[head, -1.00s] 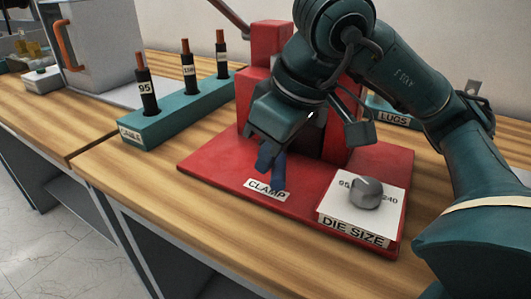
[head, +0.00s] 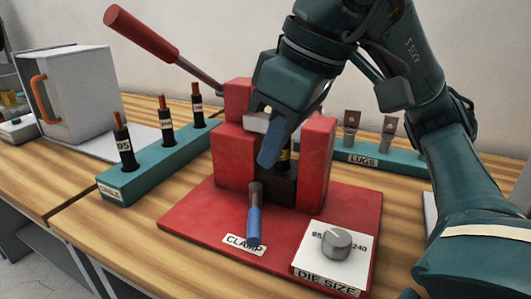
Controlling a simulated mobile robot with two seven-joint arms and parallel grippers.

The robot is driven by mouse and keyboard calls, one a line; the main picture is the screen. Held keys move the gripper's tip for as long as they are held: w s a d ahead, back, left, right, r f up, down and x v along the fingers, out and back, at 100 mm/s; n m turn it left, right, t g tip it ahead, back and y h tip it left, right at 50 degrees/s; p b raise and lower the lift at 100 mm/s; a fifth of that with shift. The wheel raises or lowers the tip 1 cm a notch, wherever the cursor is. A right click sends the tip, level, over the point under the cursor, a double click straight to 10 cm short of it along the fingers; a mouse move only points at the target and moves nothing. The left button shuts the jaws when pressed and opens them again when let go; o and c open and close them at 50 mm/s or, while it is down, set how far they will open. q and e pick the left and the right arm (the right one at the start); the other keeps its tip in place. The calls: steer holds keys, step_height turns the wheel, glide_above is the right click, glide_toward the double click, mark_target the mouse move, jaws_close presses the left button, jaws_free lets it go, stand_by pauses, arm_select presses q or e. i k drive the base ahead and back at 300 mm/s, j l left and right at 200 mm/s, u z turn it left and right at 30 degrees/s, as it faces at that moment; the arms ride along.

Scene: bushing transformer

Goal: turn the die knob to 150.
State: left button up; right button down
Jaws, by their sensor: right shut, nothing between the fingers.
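The die knob (head: 336,243) is a grey round knob on a white plate marked DIE SIZE (head: 305,268). The marks 95 and 240 show on either side of it; a 150 mark is not visible, and I cannot tell exactly where the knob points. My right gripper (head: 267,155) is shut and empty, in front of the red press (head: 316,165), behind and left of the knob and apart from it. The clamp handle (head: 254,220), blue on a metal stem, stands below the gripper. My left gripper is not in view.
A long red lever (head: 143,36) rises from the press to the upper left. A teal rack (head: 150,172) holds black cables at left; a teal lugs rack (head: 392,161) stands behind right. A dark piece with a yellow band (head: 284,157) sits inside the press.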

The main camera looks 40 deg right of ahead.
mark_target(337, 243)
steer(key=k+j, duration=1.2)
steer(key=j, duration=0.15)
